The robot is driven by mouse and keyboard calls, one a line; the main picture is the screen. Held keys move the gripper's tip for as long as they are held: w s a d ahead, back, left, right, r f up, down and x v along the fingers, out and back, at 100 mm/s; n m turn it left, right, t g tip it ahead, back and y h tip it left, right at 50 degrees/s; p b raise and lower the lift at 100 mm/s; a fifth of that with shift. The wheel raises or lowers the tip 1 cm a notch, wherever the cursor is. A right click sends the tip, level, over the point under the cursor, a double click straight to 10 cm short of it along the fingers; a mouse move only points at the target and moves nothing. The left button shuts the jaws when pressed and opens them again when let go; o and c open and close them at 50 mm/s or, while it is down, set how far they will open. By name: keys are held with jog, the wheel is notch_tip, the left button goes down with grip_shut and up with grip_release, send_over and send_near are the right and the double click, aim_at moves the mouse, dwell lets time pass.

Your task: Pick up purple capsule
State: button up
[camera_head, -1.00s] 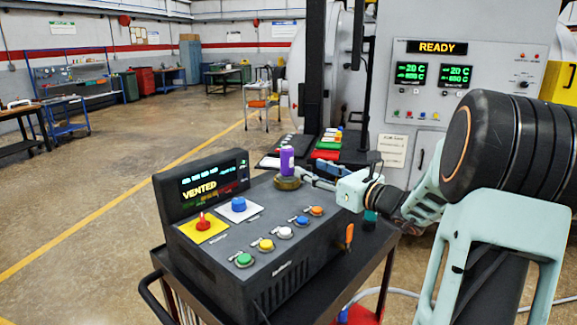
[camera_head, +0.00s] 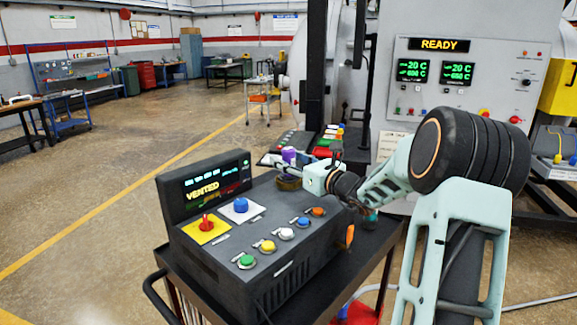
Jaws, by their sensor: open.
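The purple capsule (camera_head: 289,154) stands at the back right of the dark control box, on a round brass-coloured holder (camera_head: 288,182). Its top shows, and its lower part is hidden by my gripper. My gripper (camera_head: 286,162) is open, with its fingers at the capsule from the right side. I cannot tell whether the fingers touch it.
The control box (camera_head: 250,232) has a "VENTED" screen (camera_head: 208,185), a red knob (camera_head: 205,222), a blue knob (camera_head: 240,204) and several coloured buttons. It stands on a dark cart (camera_head: 350,270). The furnace panel (camera_head: 437,75) reads "READY" behind. The floor to the left is clear.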

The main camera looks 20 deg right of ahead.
jog(key=shift+s, duration=0.1)
grip_shut()
jog(key=shift+r, duration=0.1)
dwell(0.3)
